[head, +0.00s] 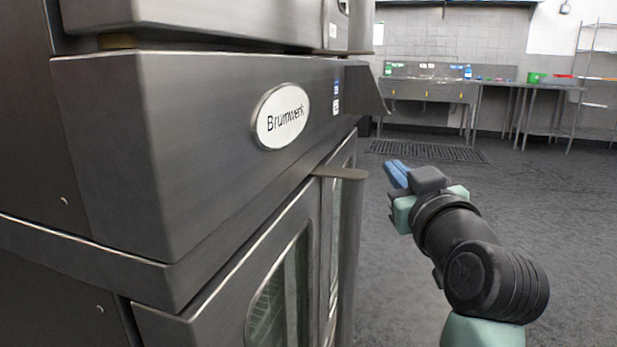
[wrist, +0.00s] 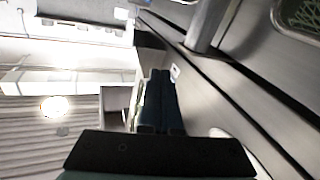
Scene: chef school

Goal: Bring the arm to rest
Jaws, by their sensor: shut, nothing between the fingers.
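My gripper (head: 396,172) is at the right of the oven front in the head view, with blue fingers pointing up and left. The fingers are together with nothing between them. In the wrist view the dark fingers (wrist: 158,98) lie side by side. My arm reaches in from the lower right of the head view. The gripper is apart from the oven door handle (head: 345,174), as far as the head view shows.
A large steel oven (head: 180,140) marked "Brumwerk" fills the left of the head view, close beside my gripper. A sink counter (head: 430,90) and a table with green and red containers (head: 548,78) stand at the back. The floor (head: 560,220) at right is clear.

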